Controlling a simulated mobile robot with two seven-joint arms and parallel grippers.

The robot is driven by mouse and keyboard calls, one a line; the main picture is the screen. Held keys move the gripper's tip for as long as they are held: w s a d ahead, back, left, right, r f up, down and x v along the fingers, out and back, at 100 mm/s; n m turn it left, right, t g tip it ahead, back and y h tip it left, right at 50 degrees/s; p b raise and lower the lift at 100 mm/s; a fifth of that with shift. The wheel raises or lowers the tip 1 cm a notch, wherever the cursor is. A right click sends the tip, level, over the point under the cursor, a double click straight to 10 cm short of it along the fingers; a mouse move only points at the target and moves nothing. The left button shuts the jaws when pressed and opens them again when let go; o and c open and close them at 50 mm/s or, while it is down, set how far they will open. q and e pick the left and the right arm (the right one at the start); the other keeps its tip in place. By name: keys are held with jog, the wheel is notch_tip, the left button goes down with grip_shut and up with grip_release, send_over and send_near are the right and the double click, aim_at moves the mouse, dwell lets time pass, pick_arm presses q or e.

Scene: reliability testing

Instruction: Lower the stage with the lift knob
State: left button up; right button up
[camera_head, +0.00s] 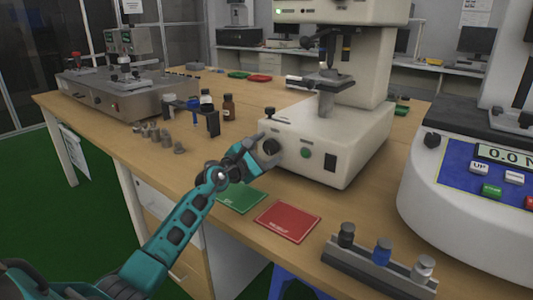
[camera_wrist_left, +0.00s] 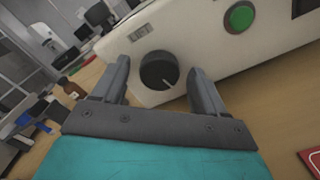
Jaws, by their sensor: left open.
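The lift knob (camera_wrist_left: 158,70) is a black round dial with a pale pointer mark, on the front of the white machine's base, beside a small label that reads LIFT. It also shows in the head view (camera_head: 271,147). My left gripper (camera_wrist_left: 162,80) is open, with one finger on each side of the knob; I cannot tell whether they touch it. In the head view the left gripper (camera_head: 257,153) is at the front left of the base. The stage (camera_head: 328,81) is a grey platform on a post above the base. My right gripper is not in view.
A green button (camera_wrist_left: 240,17) and a black switch (camera_head: 330,162) sit right of the knob. Green (camera_head: 241,197) and red (camera_head: 287,222) mats lie in front. Brown bottle (camera_head: 228,107) and small metal weights (camera_head: 152,132) stand left. A rack (camera_head: 375,266) stands at the front right.

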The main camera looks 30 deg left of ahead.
pick_arm(q)
jog(key=shift+w, duration=0.25)
jog(key=shift+c, duration=0.4)
jog(key=c, duration=1)
jog(key=shift+r, duration=0.1)
